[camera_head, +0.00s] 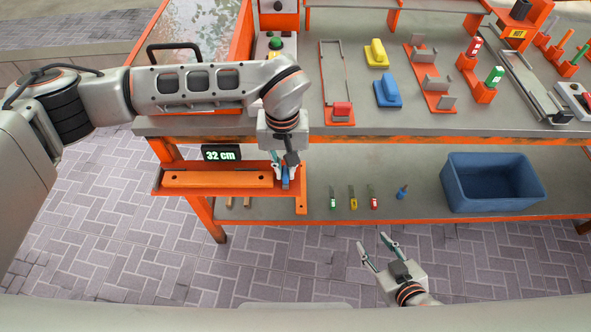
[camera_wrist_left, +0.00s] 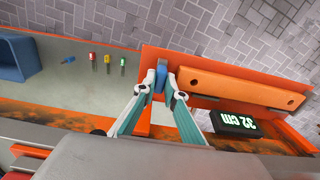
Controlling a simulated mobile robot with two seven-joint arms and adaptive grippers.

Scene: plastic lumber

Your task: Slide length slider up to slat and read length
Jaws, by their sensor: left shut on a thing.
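The orange slat (camera_head: 218,179) with two dark holes lies on an orange measuring tray (camera_head: 302,200) at the front of the workbench. It also shows in the left wrist view (camera_wrist_left: 240,87). A black display (camera_head: 221,153) behind it reads "32 cm"; it shows in the wrist view too (camera_wrist_left: 235,122). My left gripper (camera_head: 284,174) is shut on the small blue length slider (camera_wrist_left: 160,76), at the slat's right end. Slider and slat end are very close; a fingertip hides whether they touch. My right gripper (camera_head: 373,242) is open and empty, low in front of the bench.
Several small colored tools (camera_head: 353,199) lie on the lower shelf right of the tray, beside a blue bin (camera_head: 492,184). The upper worktop holds orange fixtures (camera_head: 430,85), yellow (camera_head: 377,55) and blue blocks (camera_head: 387,91). Paved floor in front is clear.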

